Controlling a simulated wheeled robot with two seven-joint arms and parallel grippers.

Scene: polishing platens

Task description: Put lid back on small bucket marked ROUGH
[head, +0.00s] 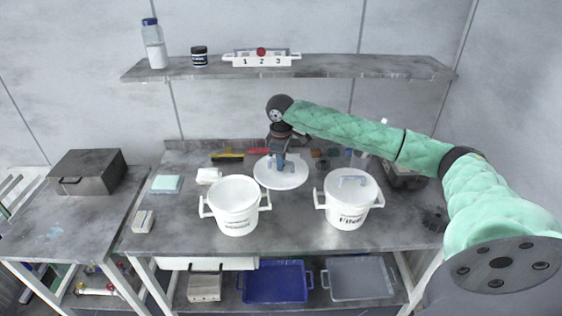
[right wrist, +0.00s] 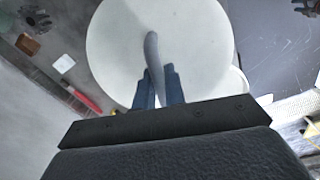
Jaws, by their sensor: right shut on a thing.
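A round white lid (head: 268,178) is behind and between two white buckets in the head view. It fills the upper middle of the right wrist view (right wrist: 195,45), with a grey upright handle (right wrist: 151,50). My right gripper (head: 281,162) is above the lid, its blue fingers (right wrist: 159,88) shut on the handle. The left bucket (head: 235,208) stands upright, its top seemingly without a handled lid; its label is too blurred to read. The right bucket (head: 347,205) wears a lid with a blue-grey handle (head: 352,181); its label is dark but unclear. My left gripper is out of view.
The grey bench (head: 290,240) is clear in front of the buckets. A white roll (head: 208,176) and a green-white block (head: 166,184) lie left. A shelf (head: 340,69) hangs above, bearing a bottle (head: 154,48), a jar (head: 199,57) and a numbered holder (head: 262,60).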

